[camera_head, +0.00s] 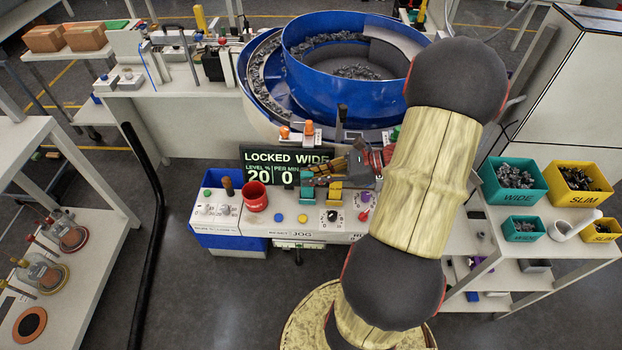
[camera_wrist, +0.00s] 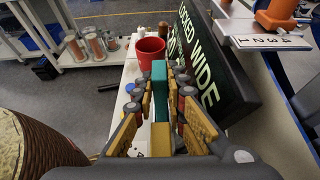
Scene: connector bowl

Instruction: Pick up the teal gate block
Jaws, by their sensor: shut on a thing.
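The teal gate block (camera_head: 306,190) stands upright on the front panel of the feeder, just left of my gripper (camera_head: 318,171). In the wrist view the teal block (camera_wrist: 159,75) shows between the tips of my gripper (camera_wrist: 161,84), which is shut on it. Its lower part is partly hidden by the fingers. I cannot tell whether its base touches the panel. A yellow gate block (camera_head: 334,191) stands right of the teal one, below my fingers; it also shows between them in the wrist view (camera_wrist: 160,139).
A display (camera_head: 285,163) reading "LOCKED WIDE" stands close behind. A red cup (camera_head: 255,196) is to the left, with knobs and buttons along the panel. The blue bowl feeder (camera_head: 300,60) rises behind. Teal bins (camera_head: 513,183) and yellow bins (camera_head: 578,183) sit at right.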

